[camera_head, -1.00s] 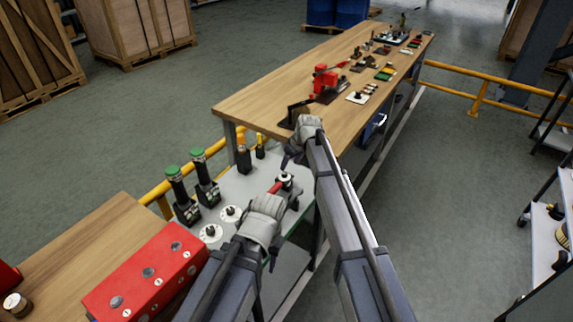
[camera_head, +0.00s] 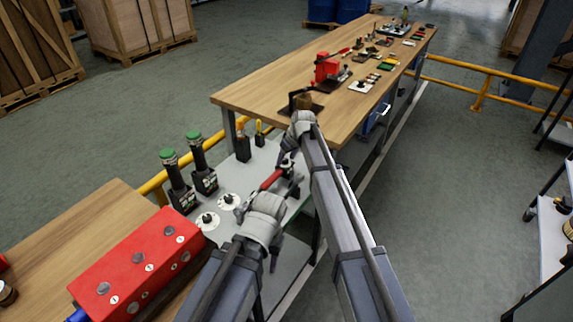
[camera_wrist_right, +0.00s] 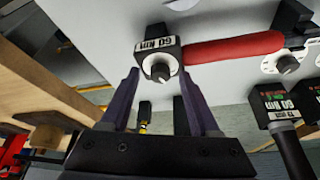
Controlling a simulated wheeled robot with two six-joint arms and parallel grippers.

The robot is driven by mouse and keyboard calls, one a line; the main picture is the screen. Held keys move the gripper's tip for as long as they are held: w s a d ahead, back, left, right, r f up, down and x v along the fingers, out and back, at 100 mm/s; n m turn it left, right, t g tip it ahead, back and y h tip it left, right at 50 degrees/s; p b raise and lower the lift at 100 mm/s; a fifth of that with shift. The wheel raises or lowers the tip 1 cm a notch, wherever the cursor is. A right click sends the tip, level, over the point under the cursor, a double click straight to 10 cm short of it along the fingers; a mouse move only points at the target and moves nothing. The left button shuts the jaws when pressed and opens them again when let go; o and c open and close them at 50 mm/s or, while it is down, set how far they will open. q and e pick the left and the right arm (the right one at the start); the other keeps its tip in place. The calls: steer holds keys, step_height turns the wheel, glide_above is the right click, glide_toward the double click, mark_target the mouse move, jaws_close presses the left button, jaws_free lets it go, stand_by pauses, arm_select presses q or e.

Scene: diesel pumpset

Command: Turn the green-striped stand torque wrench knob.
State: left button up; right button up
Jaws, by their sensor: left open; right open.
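The torque wrench lies on the grey stand (camera_head: 240,178), its red handle (camera_head: 271,179) pointing lower left in the head view. In the right wrist view its black head (camera_wrist_right: 146,46) bears a printed N·m label and a round knob (camera_wrist_right: 161,71) on a pale dial; the red handle (camera_wrist_right: 232,48) runs right. My right gripper (camera_wrist_right: 158,78) is open, its two fingers on either side of the knob; contact cannot be told. In the head view my right gripper (camera_head: 289,155) covers the wrench's head. My left gripper (camera_head: 278,228) is open and empty in front of the red handle.
A red box (camera_head: 138,262) is lower left. A long wooden bench (camera_head: 250,92) with several tools lies beyond; a yellow rail (camera_head: 152,184) runs behind the stand.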

steer(key=shift+f, duration=0.1)
steer(key=shift+c, duration=0.3)
jaws_close()
